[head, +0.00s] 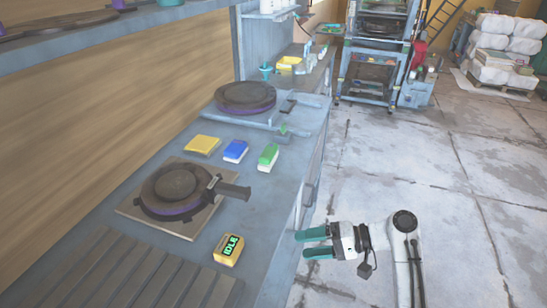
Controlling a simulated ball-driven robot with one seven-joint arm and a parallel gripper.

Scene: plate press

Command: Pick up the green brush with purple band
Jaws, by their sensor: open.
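A green brush-like block (268,155) with a white lower part lies on the grey bench near its right edge. I cannot make out a purple band on it. A similar blue block (235,150) with a white lower part lies just left of it. My gripper (303,245) has teal fingers, is open and empty, and points left. In the picture it is below and right of the green block, by the bench's front edge and well apart from the block.
A yellow pad (202,145) lies left of the blue block. A round press (175,187) with a dark handle and a yellow box reading IDLE (228,250) are nearer. A second round plate (245,96) is farther back. The concrete floor (400,170) on the right is clear.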

